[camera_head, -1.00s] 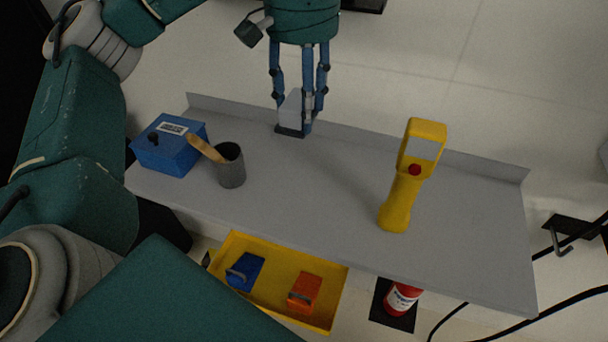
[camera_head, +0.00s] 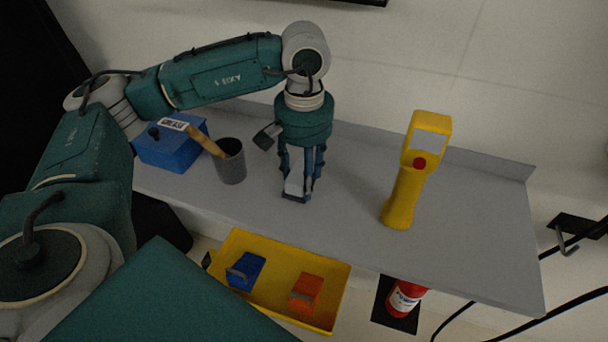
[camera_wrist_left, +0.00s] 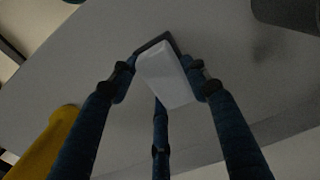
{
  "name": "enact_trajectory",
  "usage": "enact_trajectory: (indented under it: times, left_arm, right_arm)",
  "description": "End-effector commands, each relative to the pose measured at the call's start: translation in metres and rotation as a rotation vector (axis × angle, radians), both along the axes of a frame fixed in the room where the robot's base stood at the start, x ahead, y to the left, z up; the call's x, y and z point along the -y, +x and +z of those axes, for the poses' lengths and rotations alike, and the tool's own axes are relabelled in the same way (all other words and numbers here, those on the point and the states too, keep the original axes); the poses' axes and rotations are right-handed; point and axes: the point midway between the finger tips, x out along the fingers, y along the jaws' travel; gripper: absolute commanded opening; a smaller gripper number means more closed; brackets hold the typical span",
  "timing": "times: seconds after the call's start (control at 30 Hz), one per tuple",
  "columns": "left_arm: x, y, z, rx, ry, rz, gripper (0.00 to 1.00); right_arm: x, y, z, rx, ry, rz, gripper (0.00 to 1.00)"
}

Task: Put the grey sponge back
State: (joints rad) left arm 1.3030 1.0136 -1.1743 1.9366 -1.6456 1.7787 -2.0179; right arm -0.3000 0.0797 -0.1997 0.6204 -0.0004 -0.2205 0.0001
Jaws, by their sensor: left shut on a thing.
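The grey sponge (camera_head: 294,184) is a pale block with a dark layer at its lower end. My left gripper (camera_head: 300,192) points down and is shut on it, over the middle of the grey shelf (camera_head: 340,225) toward the front edge. In the left wrist view the sponge (camera_wrist_left: 168,76) sits between the blue fingers (camera_wrist_left: 165,85). I cannot tell whether it touches the shelf. Below the front edge is a yellow tray (camera_head: 228,247) holding a blue block (camera_head: 246,271) and an orange block (camera_head: 305,293), with open room beside them. My right gripper is not in view.
A blue box (camera_head: 165,150) and a grey cup (camera_head: 231,165) with a wooden-handled tool stand left on the shelf. A yellow handheld device (camera_head: 403,192) stands to the right. A red extinguisher (camera_head: 404,298) is below. The shelf's right end is clear.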

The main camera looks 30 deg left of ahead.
Motion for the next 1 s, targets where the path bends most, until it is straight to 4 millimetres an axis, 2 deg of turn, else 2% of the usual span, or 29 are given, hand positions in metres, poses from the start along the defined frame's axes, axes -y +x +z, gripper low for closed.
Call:
enact_trajectory:
  times: [0.1,0.47,0.5,0.57,0.87,0.97,1.0]
  left_arm:
    - [0.0,0.0,-0.007,0.002,0.0,-0.001,0.26]
    - [0.0,0.0,-0.012,0.001,0.0,0.0,0.26]
    - [0.0,0.0,-0.01,0.001,0.0,0.0,0.52]
    - [0.0,0.0,-0.01,0.001,0.0,0.0,0.64]
    - [0.0,0.0,-0.009,0.001,0.0,0.0,0.65]
    - [0.0,0.0,-0.003,0.001,0.0,0.0,0.65]
    - [0.0,0.001,-0.002,0.003,0.0,0.0,0.65]
  right_arm:
    - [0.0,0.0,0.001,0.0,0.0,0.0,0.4]
    - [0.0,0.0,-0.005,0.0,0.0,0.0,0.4]
    - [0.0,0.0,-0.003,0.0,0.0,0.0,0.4]
    - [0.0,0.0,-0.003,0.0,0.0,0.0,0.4]
    - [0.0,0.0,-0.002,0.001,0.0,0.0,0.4]
    - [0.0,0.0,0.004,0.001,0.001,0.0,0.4]
    - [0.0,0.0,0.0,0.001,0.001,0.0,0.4]
